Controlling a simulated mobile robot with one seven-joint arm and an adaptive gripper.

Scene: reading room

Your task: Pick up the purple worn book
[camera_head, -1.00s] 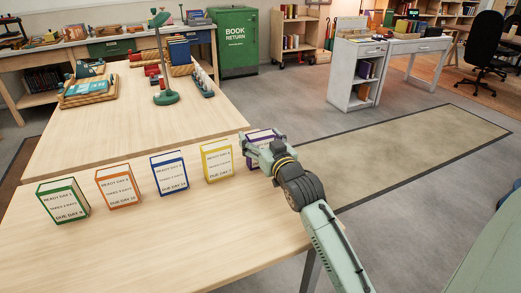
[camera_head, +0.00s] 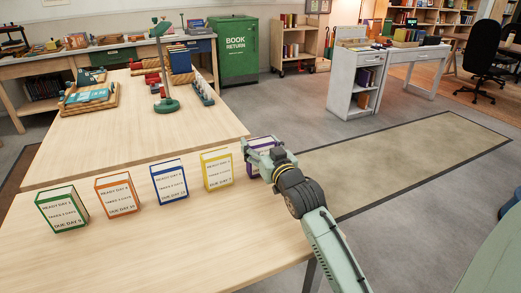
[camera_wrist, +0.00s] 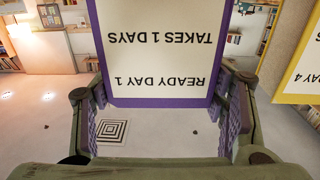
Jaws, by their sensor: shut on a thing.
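The purple book (camera_head: 263,141) is at the right end of a row of books, near the right edge of the table. My gripper (camera_head: 263,158) is around it and hides most of its cover. In the wrist view the purple-edged book (camera_wrist: 160,60) sits between the two fingers of my gripper (camera_wrist: 163,88). Its white cover reads "READY DAY 1" and "TAKES 1 DAYS", upside down in that view. The gripper is shut on the book. I cannot tell whether the book's bottom touches the table.
The yellow book (camera_head: 217,170) stands just left, close to my gripper; it also shows at the wrist view's right edge (camera_wrist: 297,75). Blue (camera_head: 169,181), orange (camera_head: 117,195) and green (camera_head: 62,210) books continue the row. The table front (camera_head: 190,245) is clear.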

